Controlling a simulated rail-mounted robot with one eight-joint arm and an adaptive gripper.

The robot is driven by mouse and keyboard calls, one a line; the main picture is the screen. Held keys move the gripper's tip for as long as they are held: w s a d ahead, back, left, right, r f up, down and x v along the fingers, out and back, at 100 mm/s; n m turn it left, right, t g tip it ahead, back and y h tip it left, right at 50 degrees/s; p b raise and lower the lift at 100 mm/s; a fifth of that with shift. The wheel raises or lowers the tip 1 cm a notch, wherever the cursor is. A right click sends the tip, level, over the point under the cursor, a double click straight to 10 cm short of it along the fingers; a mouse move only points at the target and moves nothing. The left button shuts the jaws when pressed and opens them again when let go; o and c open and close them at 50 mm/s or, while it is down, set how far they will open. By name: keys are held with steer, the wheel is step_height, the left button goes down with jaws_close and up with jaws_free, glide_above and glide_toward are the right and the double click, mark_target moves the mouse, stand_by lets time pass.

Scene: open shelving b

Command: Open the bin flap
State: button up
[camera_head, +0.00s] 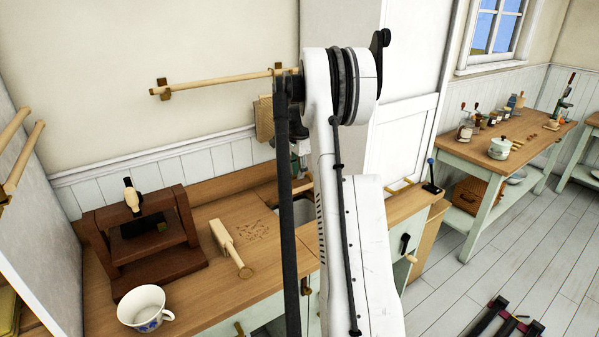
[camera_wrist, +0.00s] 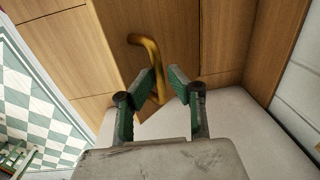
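In the wrist view a wooden panel (camera_wrist: 180,35), which may be the bin flap, carries a bent brass-coloured handle (camera_wrist: 145,41). My gripper (camera_wrist: 163,80) has two green-padded fingers with a gap between their tips. The lower part of the handle shows in this gap. No finger clearly presses on the handle, and I cannot tell whether the tips reach past it. The panel looks closed, lying about flush with the wood around it. In the head view my arm stands in front of the counter and my gripper is hidden.
The wooden counter (camera_head: 185,277) holds a brown wooden press (camera_head: 180,255), a white cup (camera_head: 143,308) and a wooden paddle (camera_head: 227,243). A green-legged table (camera_head: 540,150) with jars stands at the right. The plank floor (camera_head: 480,275) between is mostly clear.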

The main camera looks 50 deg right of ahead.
steer(key=o, duration=0.4)
steer(key=shift+w+d+f, duration=0.15)
steer(key=shift+w+f, duration=0.45)
steer(key=shift+w, duration=0.1)
steer(key=shift+s+r, duration=0.35)
steer(key=shift+s, duration=0.05)
steer(key=shift+w, duration=0.1)
steer(key=shift+r, duration=0.25)
steer(key=r, duration=1.1)
steer(key=shift+s+a+r, duration=0.25)
steer(key=shift+s, duration=0.15)
